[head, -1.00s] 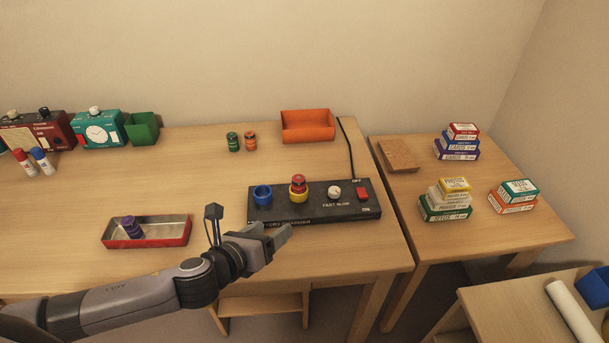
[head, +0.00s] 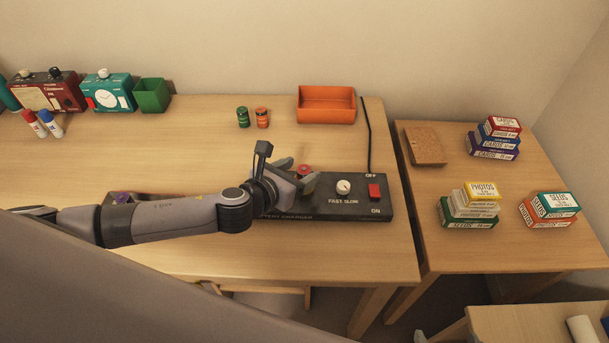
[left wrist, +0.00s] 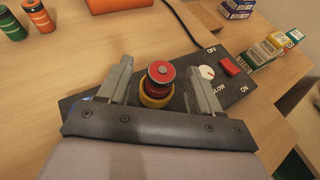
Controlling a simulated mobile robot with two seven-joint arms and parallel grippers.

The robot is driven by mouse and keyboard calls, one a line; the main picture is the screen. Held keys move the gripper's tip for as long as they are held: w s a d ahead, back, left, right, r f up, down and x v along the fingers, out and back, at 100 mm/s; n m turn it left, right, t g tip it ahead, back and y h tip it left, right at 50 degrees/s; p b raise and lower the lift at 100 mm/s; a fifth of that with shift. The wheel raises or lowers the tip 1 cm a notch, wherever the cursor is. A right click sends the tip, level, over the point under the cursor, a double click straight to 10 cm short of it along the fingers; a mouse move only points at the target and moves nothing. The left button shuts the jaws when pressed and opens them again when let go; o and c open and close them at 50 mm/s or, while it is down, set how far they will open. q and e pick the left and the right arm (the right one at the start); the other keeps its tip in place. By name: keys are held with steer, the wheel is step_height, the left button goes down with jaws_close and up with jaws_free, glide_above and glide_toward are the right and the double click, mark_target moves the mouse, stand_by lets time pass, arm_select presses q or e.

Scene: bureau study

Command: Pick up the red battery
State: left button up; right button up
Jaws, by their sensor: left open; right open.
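The red battery (left wrist: 160,76) stands upright in the yellow ring socket (left wrist: 157,99) of the black charger (head: 350,202). In the head view only the top of the red battery (head: 304,170) shows, with my left gripper in front of it. My left gripper (head: 301,181) is open over the charger. In the left wrist view its fingers (left wrist: 162,85) stand on either side of the battery, with gaps visible. The blue socket is hidden behind my arm in the head view. My right gripper is not in view.
A green battery (head: 243,117) and an orange battery (head: 262,117) stand behind, near an orange bin (head: 326,105). The charger has a white dial (head: 343,187) and a red switch (head: 375,191). A tray (head: 112,197) is mostly hidden by my arm. Card boxes stand on the right table.

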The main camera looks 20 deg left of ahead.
mark_target(302, 171)
arm_select(q)
steer(key=shift+x, duration=2.15)
steer(key=shift+d, duration=0.1)
steer(key=c, duration=1.1)
steer(key=shift+r, duration=0.1)
